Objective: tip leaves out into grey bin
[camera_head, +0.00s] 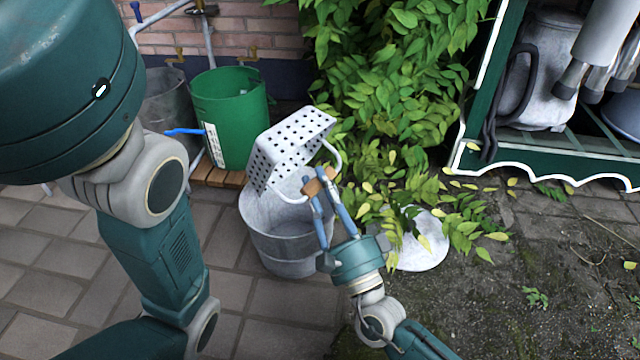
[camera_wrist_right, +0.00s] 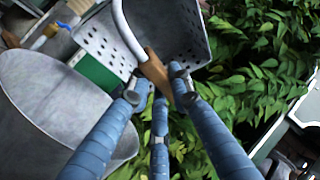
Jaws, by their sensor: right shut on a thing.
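A pale grey perforated basket (camera_head: 290,148) hangs tilted on its side above the back rim of a round grey metal bin (camera_head: 285,243). My right gripper (camera_head: 319,186) is shut on the wooden grip of the basket's curved handle, at the right of the bin. In the right wrist view, the basket (camera_wrist_right: 185,32) is at the top, the wooden grip (camera_wrist_right: 155,73) is between the fingers, and the grey bin (camera_wrist_right: 50,110) is at the left. I cannot see leaves inside the basket or the bin's floor. My left arm shows at the left, but its gripper is out of view.
A green bucket (camera_head: 230,112) stands on wooden slats behind the bin, beside another grey bin (camera_head: 167,100). A leafy climber (camera_head: 395,90) fills the back middle. A round pale lid (camera_head: 422,243) lies at the right among leaves. A green shelf (camera_head: 555,160) with metal churns stands far right.

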